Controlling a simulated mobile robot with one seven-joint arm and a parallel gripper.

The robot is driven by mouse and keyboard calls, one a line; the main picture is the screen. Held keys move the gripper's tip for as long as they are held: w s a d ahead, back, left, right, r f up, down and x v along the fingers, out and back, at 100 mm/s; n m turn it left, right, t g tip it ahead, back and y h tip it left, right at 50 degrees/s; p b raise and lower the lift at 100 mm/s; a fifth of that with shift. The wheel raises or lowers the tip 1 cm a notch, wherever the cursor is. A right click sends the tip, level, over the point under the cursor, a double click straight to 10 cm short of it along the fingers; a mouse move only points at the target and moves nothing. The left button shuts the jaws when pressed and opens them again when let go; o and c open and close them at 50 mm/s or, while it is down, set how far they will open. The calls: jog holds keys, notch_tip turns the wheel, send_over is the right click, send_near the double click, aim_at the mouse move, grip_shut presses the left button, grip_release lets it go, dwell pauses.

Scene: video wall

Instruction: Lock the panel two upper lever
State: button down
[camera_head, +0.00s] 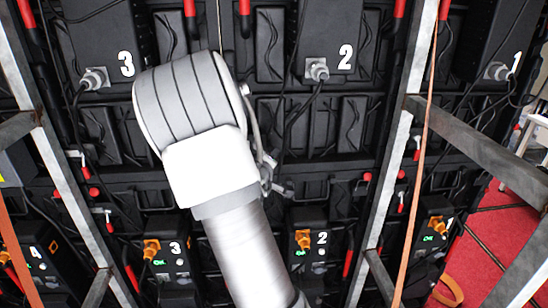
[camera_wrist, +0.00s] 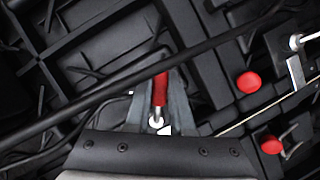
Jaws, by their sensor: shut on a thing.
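My gripper (camera_wrist: 160,85) is shut on a red lever handle (camera_wrist: 160,92) in the wrist view, with a grey finger on each side of it. The handle's metal pivot end (camera_wrist: 156,122) shows close to the gripper's dark body. In the head view my arm covers the middle, and the gripper and the held lever are mostly hidden behind it. The upper panel two (camera_head: 345,57), a black box with a white 2, is right of my arm. I cannot tell from the frames whether the lever is locked.
A dark bar or cable (camera_wrist: 90,98) crosses close to the handle in the wrist view. Red knobs (camera_wrist: 248,82) and a metal latch (camera_wrist: 296,72) are to the right. In the head view a metal frame post (camera_head: 390,160) and an orange strap (camera_head: 418,150) stand right of panel two.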

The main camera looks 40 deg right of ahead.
jog(key=shift+w+a+f+m+y+b, duration=0.15)
jog(key=shift+f+m+y+b, duration=0.2)
jog(key=shift+m+b, duration=0.2)
jog(key=shift+w+a+f+m+y+b, duration=0.15)
jog(key=shift+f+m+y+b, duration=0.15)
jog(key=shift+m+b, duration=0.2)
jog(key=a+m+y+b, duration=0.1)
jog(key=m+b, duration=0.1)
jog(key=b, duration=0.2)
jog(key=w+a+m+t+y+b, duration=0.1)
jog(key=m+b, duration=0.1)
jog(key=b, duration=0.2)
jog(key=a+f+m+y+b, duration=0.1)
jog(key=m+b, duration=0.1)
jog(key=b, duration=0.2)
jog(key=shift+w+t+y, duration=0.25)
jog(key=shift+t+y, duration=0.05)
jog(key=shift+y, duration=0.05)
jog(key=shift+r+b, duration=0.1)
jog(key=shift+b, duration=0.2)
jog(key=c, duration=0.8)
grip_release()
